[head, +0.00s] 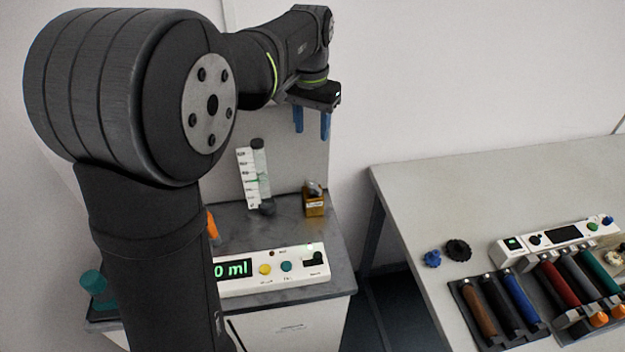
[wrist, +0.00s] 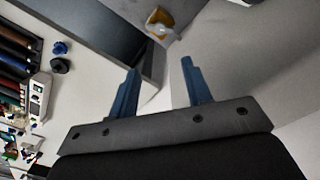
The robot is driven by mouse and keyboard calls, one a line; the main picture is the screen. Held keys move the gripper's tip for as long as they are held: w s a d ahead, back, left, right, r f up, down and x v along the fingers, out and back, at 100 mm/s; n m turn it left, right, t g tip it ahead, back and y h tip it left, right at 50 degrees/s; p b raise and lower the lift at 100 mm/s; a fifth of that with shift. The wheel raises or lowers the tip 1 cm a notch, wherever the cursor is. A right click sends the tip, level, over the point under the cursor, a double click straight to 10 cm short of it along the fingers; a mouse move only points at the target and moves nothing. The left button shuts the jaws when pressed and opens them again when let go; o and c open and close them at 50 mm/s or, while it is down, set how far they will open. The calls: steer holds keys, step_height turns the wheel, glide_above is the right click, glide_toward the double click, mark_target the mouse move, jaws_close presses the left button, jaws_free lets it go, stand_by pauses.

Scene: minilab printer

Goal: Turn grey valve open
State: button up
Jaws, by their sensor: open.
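The grey valve (head: 314,187) is a small grey handle on top of a gold block (head: 314,206) with a label, at the right part of the grey bench. In the wrist view the gold block (wrist: 160,17) shows small at the top edge; the valve's handle is hard to make out there. My gripper (head: 312,130) has two blue fingers spread apart and pointing down. It is empty and hangs well above the valve, touching nothing. In the wrist view its fingers (wrist: 160,68) stand apart with the gold block beyond them.
A graduated column (head: 253,177) stands left of the valve. A white control panel (head: 275,268) with a display reading "0 ml" lies in front. On the right table (head: 420,190) are two knobs (head: 445,254), several coloured cylinders (head: 520,297) and another panel (head: 556,238). A gap separates bench and table.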

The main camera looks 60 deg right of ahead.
steer(key=n, duration=1.1)
glide_toward(313, 184)
step_height(313, 184, down, 9)
steer(key=shift+r, duration=0.1)
jaws_close()
